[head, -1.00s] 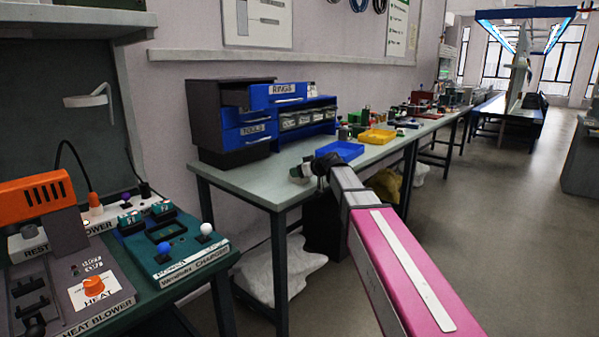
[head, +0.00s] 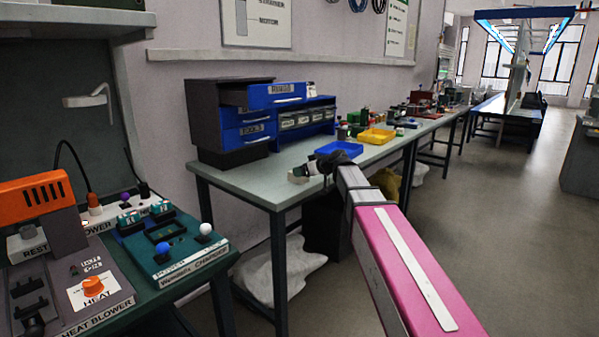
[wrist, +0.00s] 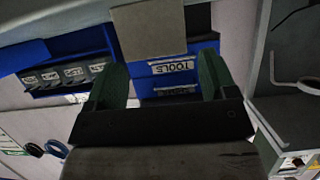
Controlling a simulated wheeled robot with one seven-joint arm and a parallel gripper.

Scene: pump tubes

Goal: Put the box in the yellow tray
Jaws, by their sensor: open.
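The yellow tray (head: 377,136) lies on the workbench behind the blue tray in the head view. A small beige block, which looks like the box (head: 298,175), is at the end of my gripper (head: 309,169), low over or on the bench. In the wrist view a plain beige box face (wrist: 148,32) shows at the top, by the tips of my green fingers (wrist: 160,72). The fingers are spread apart and the box face lies nearer the left one. I cannot tell whether they touch it. The tray is not clearly visible in the wrist view.
A blue tray (head: 339,149) lies between my gripper and the yellow tray. A blue drawer cabinet (head: 247,118) with its top drawer pulled out stands at the back. Small parts and machines fill the bench further right. The left bench holds a heat blower (head: 65,260).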

